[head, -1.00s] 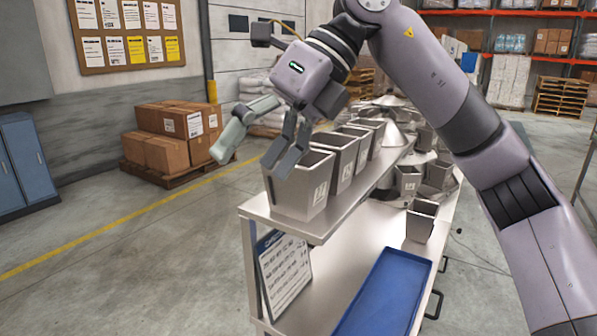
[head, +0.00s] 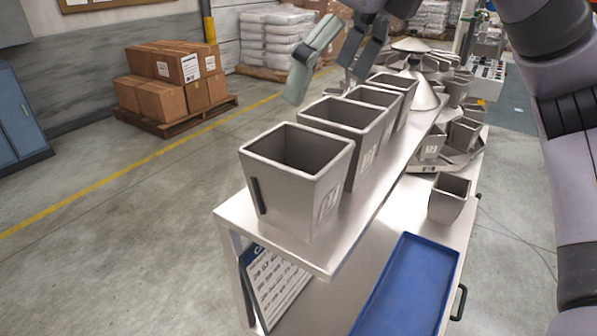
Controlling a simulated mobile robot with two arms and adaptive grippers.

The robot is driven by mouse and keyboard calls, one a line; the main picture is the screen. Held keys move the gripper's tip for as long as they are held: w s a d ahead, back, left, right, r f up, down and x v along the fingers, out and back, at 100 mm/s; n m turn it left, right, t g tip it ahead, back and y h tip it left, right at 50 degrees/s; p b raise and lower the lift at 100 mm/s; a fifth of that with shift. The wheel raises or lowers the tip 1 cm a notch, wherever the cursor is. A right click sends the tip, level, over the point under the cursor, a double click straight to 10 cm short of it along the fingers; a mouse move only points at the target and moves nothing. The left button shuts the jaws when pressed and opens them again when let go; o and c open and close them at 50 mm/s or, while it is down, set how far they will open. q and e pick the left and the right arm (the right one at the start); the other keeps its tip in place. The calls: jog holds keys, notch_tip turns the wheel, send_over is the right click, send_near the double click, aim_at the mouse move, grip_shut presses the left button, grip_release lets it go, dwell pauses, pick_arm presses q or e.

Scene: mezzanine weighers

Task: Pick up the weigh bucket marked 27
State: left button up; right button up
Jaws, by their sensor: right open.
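Several grey metal weigh buckets stand upright in a row on the upper shelf of a steel cart (head: 335,250). The nearest bucket (head: 325,190) has a dark handle on its left side and a number label on its right face; I cannot read the number surely. Behind it stand a second bucket (head: 372,140), a third (head: 392,112) and a fourth (head: 407,95), whose numbers are too small to tell. My right gripper (head: 322,92) is open and empty, above and beside the far part of the row, apart from the nearest bucket. My left gripper is not in view.
A blue tray (head: 410,290) and a single small bucket (head: 448,200) are on the lower level. A weigher with cone tops (head: 420,92) and more buckets stands behind. Boxes on a pallet (head: 165,85) are at left. The floor left of the cart is clear.

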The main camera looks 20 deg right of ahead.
aim_at(290, 164)
jog(key=p+x, duration=0.1)
jog(key=x, duration=0.7)
jog(key=shift+w+f+p, duration=0.2)
jog(key=shift+p, duration=0.1)
jog(key=shift+a+f, duration=0.15)
jog(key=shift+f, duration=0.25)
jog(key=p+x, duration=0.2)
jog(key=x, duration=0.2)
jog(key=shift+s+f, duration=0.1)
jog(key=shift+f, duration=0.1)
jog(key=shift+a+f, duration=0.1)
jog(key=shift+f, duration=0.25)
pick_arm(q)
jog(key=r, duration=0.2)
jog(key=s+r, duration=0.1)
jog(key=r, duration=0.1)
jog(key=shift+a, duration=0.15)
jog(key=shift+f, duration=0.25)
pick_arm(e)
jog(key=shift+f, duration=0.1)
